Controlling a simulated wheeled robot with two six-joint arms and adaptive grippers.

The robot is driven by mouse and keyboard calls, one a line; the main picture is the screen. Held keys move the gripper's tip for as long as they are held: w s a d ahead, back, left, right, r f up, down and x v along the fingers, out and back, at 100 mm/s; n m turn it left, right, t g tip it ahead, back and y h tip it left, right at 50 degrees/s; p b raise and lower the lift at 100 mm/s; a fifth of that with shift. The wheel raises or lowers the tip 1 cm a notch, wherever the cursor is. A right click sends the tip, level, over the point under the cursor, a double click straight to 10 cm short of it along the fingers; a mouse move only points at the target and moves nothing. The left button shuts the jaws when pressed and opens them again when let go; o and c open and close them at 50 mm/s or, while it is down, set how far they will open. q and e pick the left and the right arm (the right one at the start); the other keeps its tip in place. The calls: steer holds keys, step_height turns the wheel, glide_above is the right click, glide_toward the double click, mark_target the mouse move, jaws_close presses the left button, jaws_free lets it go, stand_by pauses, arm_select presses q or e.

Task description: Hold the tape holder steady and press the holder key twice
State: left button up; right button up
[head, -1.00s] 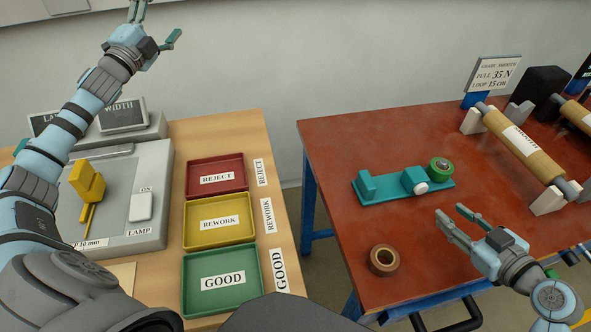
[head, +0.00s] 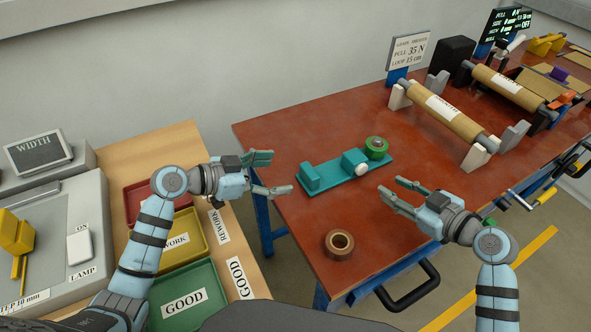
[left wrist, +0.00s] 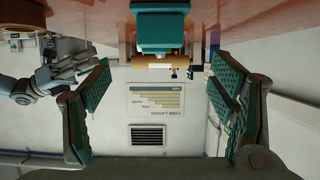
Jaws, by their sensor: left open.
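The teal tape holder (head: 336,175) lies on the red table, with a block at its left end, a second block towards its right end and a white round key (head: 361,170) beside that block. A green tape roll (head: 376,146) sits at its far right end. My left gripper (head: 282,174) is open and empty, just left of the holder's left block. In the left wrist view the teal block (left wrist: 162,28) shows between the open fingers, apart from them. My right gripper (head: 388,190) is open and empty, right of and nearer than the key.
A brown tape roll (head: 339,244) lies on the red table (head: 290,235) in front of the holder. Red, yellow and green trays (head: 187,300) stand on the wooden table at left.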

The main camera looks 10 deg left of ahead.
mark_target(308, 171)
arm_select(q)
steer(key=x, duration=1)
steer(key=shift+w+d+f, duration=0.15)
steer(key=shift+d+f, duration=0.05)
steer(key=shift+d, duration=0.1)
arm_select(e)
steer(key=shift+d, duration=0.1)
arm_select(q)
steer(key=shift+c, duration=0.3)
steer(key=c, duration=1.3)
steer(key=shift+c, duration=0.3)
arm_select(e)
jaws_close()
